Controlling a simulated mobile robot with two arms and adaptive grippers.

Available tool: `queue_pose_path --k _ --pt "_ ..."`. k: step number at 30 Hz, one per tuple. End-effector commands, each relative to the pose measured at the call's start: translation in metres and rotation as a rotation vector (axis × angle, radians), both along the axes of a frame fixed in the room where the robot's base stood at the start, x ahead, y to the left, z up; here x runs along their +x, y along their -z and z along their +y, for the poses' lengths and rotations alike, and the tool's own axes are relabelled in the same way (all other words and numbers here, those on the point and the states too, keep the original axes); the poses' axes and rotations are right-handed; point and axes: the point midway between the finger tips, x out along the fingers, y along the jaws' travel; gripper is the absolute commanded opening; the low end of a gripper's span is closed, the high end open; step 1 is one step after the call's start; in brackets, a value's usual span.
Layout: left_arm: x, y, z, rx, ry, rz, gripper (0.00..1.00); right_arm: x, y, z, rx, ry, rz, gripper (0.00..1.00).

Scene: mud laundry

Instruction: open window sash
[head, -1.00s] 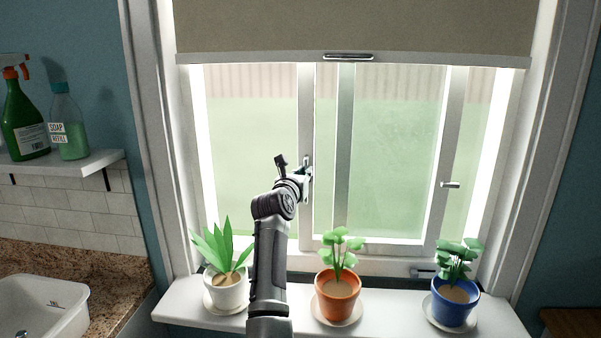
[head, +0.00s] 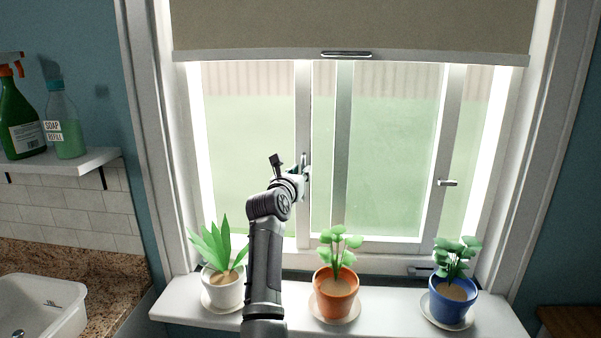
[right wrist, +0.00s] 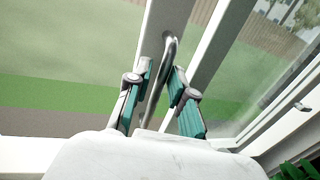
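The window has a white-framed sash (head: 390,239) with pale green panes behind it. A slim metal handle stands on an upright of the frame left of centre; in the right wrist view this handle (right wrist: 172,45) is a curved bar. My right gripper (head: 303,172) is at that upright in the head view, partly hidden by its own wrist. In the right wrist view its two teal-padded fingers (right wrist: 163,75) stand apart on either side of the handle, with narrow gaps visible. A second handle (head: 447,183) is on the right upright. My left gripper is not in view.
A white-potted plant (head: 222,290), an orange-potted plant (head: 337,298) and a blue-potted plant (head: 453,302) stand on the sill (head: 390,322) below. A roller blind (head: 260,25) covers the window top. Bottles on a shelf (head: 60,166) and a sink (head: 40,308) are left.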

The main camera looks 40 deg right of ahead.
Motion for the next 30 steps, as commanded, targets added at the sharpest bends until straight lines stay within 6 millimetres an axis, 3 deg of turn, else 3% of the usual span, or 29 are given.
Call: queue_pose_path --k 6,12,30 --pt "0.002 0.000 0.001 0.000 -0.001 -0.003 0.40 -0.017 0.002 0.034 0.002 -0.002 0.001 0.22" --pt "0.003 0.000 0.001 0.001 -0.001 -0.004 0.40 -0.029 0.001 0.055 0.002 -0.002 0.001 0.22" --pt "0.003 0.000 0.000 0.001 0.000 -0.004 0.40 -0.031 0.001 0.058 0.000 -0.001 0.001 0.22"
